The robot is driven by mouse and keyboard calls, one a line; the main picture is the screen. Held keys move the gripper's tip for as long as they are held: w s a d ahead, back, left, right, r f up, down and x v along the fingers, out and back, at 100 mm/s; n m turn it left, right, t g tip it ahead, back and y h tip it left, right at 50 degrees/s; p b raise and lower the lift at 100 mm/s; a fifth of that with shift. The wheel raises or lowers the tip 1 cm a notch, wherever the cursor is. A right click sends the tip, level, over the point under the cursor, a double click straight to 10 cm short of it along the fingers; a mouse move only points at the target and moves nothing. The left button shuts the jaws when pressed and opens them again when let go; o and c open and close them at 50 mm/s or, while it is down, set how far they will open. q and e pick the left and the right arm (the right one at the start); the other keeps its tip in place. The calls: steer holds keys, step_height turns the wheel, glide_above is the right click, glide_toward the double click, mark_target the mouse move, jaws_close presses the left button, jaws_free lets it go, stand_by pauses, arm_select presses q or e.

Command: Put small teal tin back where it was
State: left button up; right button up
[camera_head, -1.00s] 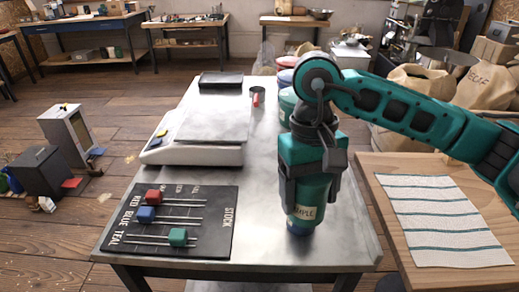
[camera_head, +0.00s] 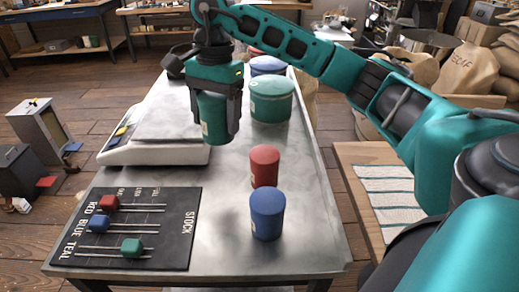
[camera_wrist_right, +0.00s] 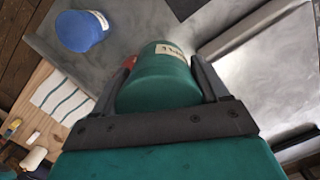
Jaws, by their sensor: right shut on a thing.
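The small teal tin (camera_head: 213,118) is held in my right gripper (camera_head: 218,126), with a dark finger on each side. It hangs upright by the right edge of the white scale; its clearance above the table is hard to tell. In the right wrist view the tin (camera_wrist_right: 158,82) sits between the fingers with a pale label facing up. A small red tin (camera_head: 264,167) and a small blue tin (camera_head: 267,214) stand on the metal table to the right and nearer. The blue tin (camera_wrist_right: 80,31) also shows in the wrist view; the red one is mostly hidden there. My left gripper is out of view.
The white scale (camera_head: 165,153) fills the table's left middle. A black stock board (camera_head: 172,256) with red, blue and teal sliders lies at the front left. Large teal (camera_head: 271,108) and blue (camera_head: 268,65) canisters stand behind. Bare metal lies between board and small tins.

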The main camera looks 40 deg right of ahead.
steer(key=w+d+r+m+t+h, duration=0.1)
steer(key=w+d+r+m, duration=0.1)
steer(key=d+m, duration=0.75)
steer(key=w+d+r+m+t, duration=0.1)
steer(key=w+d+r+m, duration=0.2)
steer(key=d+m, duration=0.65)
steer(key=f+b, duration=0.1)
steer(key=f, duration=0.5)
steer(key=a+f+m+b, duration=0.1)
steer(key=f, duration=0.6)
steer(key=a+f+m+b, duration=0.1)
steer(key=f, duration=0.6)
steer(key=shift+a, duration=0.25)
steer(key=shift+r, duration=0.1)
steer(key=shift+f, duration=0.2)
steer(key=o, duration=1.2)
